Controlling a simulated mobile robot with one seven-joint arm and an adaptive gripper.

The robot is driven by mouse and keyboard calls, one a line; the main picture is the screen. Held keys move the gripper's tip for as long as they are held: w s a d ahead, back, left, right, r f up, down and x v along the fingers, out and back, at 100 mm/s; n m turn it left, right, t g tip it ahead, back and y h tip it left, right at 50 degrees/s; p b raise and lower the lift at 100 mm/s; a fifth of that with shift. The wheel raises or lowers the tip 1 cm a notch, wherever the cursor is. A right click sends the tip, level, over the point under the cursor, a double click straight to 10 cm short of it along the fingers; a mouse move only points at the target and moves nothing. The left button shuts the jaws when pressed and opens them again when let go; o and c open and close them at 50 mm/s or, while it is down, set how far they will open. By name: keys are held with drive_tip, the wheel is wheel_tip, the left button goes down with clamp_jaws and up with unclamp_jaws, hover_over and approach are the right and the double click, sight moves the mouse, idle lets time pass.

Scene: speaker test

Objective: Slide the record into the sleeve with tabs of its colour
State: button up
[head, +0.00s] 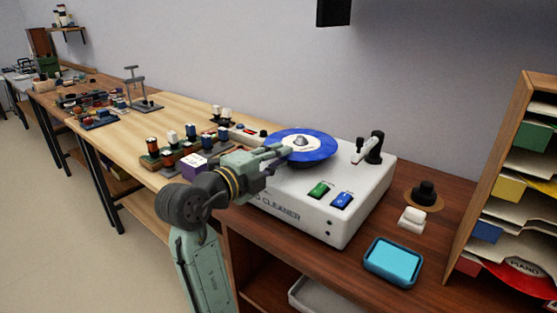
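A blue record (322,151) with a pale label lies flat on top of the white record cleaner (285,207). A silver knob or clamp (300,142) stands at its middle. My gripper (287,152) reaches in from the left, its fingertips at the record's near left edge. Whether the fingers are apart or closed on the rim is too small to tell. At the right, a wooden rack holds pale sleeves with coloured tabs: green (532,135), yellow (509,188), blue (487,231) and red (467,264). A red piece marked "PIANO" (525,266) shows low in the rack.
The cleaner has a black arm post (374,148) at its back right and green and blue switches in front. A blue tray (393,261), a white block (411,217) and a black knob-topped brown disc (425,195) stand between cleaner and rack. Spools and tools crowd the left bench.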

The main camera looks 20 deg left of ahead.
clamp_jaws()
idle(0.4)
drive_tip(key=shift+f, duration=0.15)
idle(0.9)
drive_tip(key=shift+r, duration=0.3)
drive_tip(key=shift+r, duration=1.45)
drive_tip(key=r+v, duration=0.2)
drive_tip(key=v, duration=0.8)
